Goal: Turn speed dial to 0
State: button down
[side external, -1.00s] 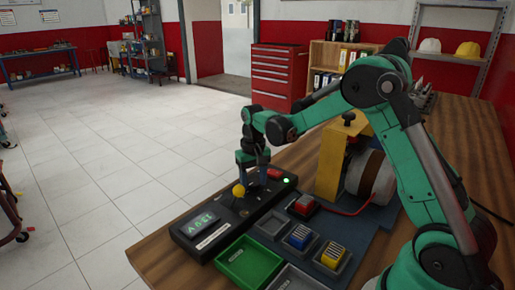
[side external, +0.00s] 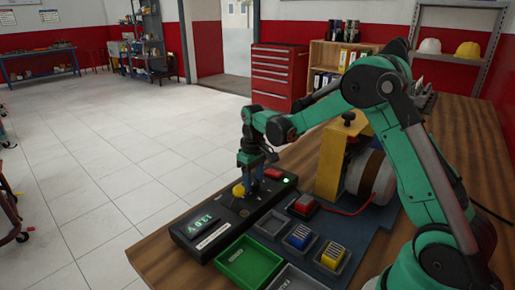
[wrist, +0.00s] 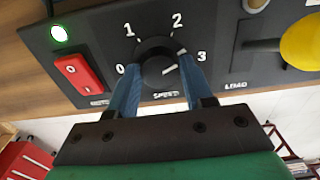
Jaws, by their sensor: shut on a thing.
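The speed dial (wrist: 155,72) is a round black knob on the dark control panel (wrist: 215,75), ringed by the numbers 0 to 3. Its white pointer mark points toward the 3 side in the wrist view. My gripper (wrist: 160,62) is shut on the dial, with one blue finger on each side of it. In the side external view my gripper (side external: 256,186) points down onto the panel (side external: 216,215), and its fingers hide the dial there. The lit display (side external: 203,224) seems to read about 12.0.
A yellow knob marked LOAD (wrist: 303,45) sits close beside the dial. A red rocker switch (wrist: 78,72) and a lit green lamp (wrist: 59,33) are on the other side. A green tray (side external: 249,262) and a red button box (side external: 303,206) stand near the panel.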

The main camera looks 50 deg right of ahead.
jog(key=n, duration=2.3)
jog(key=shift+n, duration=0.3)
jog(key=n, duration=0.5)
jog(key=shift+a+n, duration=0.1)
jog(key=shift+n, duration=1.1)
jog(key=shift+a, duration=0.1)
jog(key=shift+c, duration=1.7)
grip_release()
